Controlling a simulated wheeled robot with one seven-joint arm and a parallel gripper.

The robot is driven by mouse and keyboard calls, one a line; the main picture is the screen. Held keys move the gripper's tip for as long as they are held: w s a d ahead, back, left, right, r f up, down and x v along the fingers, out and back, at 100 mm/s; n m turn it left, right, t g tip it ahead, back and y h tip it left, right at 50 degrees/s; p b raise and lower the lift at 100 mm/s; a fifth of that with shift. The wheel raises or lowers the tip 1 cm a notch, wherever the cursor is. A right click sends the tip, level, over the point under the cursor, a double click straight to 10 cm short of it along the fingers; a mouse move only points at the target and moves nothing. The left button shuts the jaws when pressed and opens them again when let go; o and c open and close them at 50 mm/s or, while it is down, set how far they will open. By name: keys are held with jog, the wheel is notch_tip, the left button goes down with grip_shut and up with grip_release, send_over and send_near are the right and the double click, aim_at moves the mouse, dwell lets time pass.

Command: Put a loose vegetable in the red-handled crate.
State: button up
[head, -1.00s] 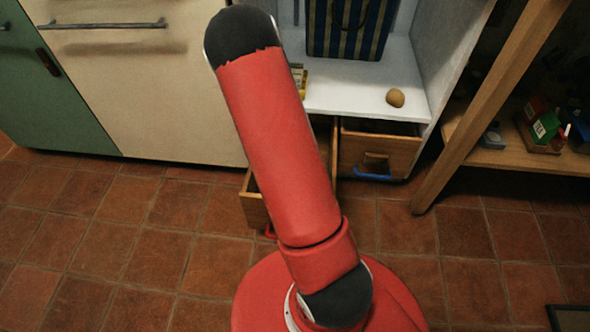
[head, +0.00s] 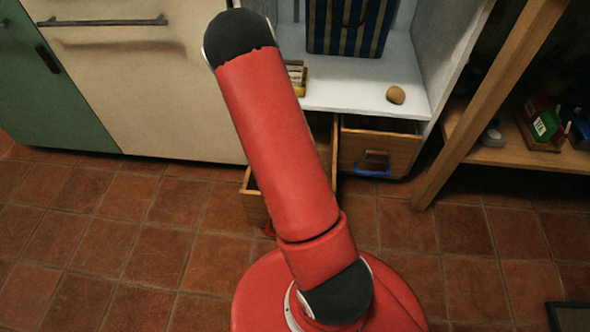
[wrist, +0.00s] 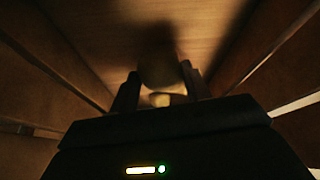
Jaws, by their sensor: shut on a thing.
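The red-handled crate (head: 254,209) is a wooden box low under the white shelf, mostly hidden behind my arm; a bit of its red handle shows at the front. A round brown loose vegetable, like a potato (head: 396,95), lies on the shelf. My gripper is hidden in the head view. In the wrist view my gripper (wrist: 160,78) is shut on a dim round vegetable (wrist: 158,68), between wooden walls and above a wooden floor. A small pale yellowish patch (wrist: 160,99) shows between the fingers; I cannot tell whether it is a separate thing.
A wooden crate with a blue handle (head: 380,150) stands to the right of the red-handled one. A blue striped bag (head: 348,25) and a small yellowish box (head: 297,77) are on the shelf. A wooden rack (head: 490,150) stands at right. The tiled floor in front is clear.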

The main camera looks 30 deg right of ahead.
jog(key=shift+f, duration=1.5)
dwell(0.5)
jog(key=o, duration=1.1)
jog(key=shift+r, duration=0.1)
notch_tip(320, 180, up, 20)
jog(key=p, duration=0.6)
